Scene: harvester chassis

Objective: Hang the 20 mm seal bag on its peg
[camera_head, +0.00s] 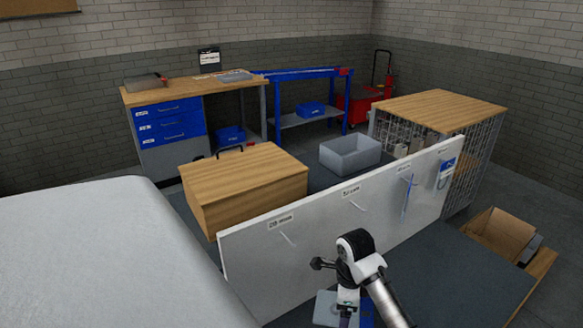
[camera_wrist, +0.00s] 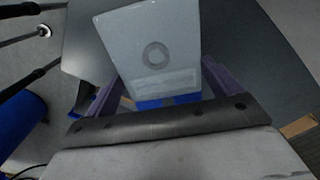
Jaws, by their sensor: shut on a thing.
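My gripper (camera_head: 345,312) is at the bottom of the head view, in front of the white peg board (camera_head: 325,240). It is shut on a pale translucent bag (camera_head: 325,308). In the wrist view the bag (camera_wrist: 150,45) stands between the purple fingers (camera_wrist: 158,92), with a ring outline, a faint pale label and a blue band at its near end. The bag's size print is not readable. The bag is apart from both.
A blue item (camera_head: 407,190) and a blue-topped bag (camera_head: 446,172) hang at the board's right end. A large pale-grey body (camera_head: 90,250) fills the lower left. An open cardboard box (camera_head: 500,235) stands at right. A wooden-topped box (camera_head: 245,180) and grey bin (camera_head: 350,155) lie behind the board.

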